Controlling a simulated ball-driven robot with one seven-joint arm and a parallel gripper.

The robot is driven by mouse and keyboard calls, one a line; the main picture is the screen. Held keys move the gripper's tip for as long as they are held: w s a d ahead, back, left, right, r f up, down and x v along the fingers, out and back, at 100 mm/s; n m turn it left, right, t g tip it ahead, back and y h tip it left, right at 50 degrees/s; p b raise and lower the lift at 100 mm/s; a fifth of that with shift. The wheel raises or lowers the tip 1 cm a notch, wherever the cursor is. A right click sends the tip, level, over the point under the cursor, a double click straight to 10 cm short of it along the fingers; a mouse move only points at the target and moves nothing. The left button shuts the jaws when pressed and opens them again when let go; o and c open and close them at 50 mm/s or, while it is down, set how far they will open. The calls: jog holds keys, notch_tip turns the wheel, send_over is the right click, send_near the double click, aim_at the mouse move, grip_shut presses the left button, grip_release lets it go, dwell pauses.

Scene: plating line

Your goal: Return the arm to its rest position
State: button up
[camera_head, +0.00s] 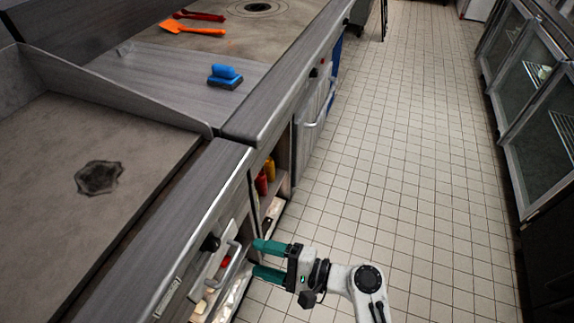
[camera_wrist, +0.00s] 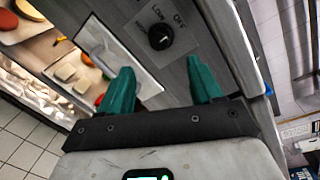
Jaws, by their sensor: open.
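My gripper (camera_head: 262,260) is at the lower middle of the head view, over the floor beside the counter front. Its two teal fingers are apart and point left at the counter's drawer and shelf side. In the wrist view my gripper (camera_wrist: 160,85) is open, with nothing between the fingers. Beyond it are a dark control knob (camera_wrist: 160,37) on the counter's front panel and a pale handle (camera_wrist: 112,55). I cannot tell whether a fingertip touches the counter.
The counter edge (camera_head: 206,189) runs along the left. A dark patch (camera_head: 98,177) marks the near worktop. A blue brush (camera_head: 225,76) and an orange spatula (camera_head: 190,28) lie farther back. Open shelves hold bottles (camera_head: 262,182). The tiled floor (camera_head: 400,130) is clear; glass-door cabinets (camera_head: 530,90) stand right.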

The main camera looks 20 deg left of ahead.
jog(key=s+d+f+n+t+h, duration=0.1)
jog(key=s+d+f+h, duration=0.15)
jog(key=d, duration=0.45)
jog(key=s+d+f+n+h, duration=0.2)
jog(key=d+f+h, duration=0.15)
jog(key=d, duration=0.45)
jog(key=s+d+f+n+t+h, duration=0.1)
jog(key=s+d+f+h, duration=0.15)
jog(key=d, duration=0.45)
jog(key=s+d+r+h, duration=0.2)
jog(key=s+d+h, duration=0.2)
jog(key=d, duration=0.5)
jog(key=s+d+r+n+g+h+p, duration=0.1)
jog(key=s+d+h, duration=0.3)
jog(key=d, duration=0.5)
jog(key=shift+s+r, duration=0.8)
jog(key=shift+s, duration=0.45)
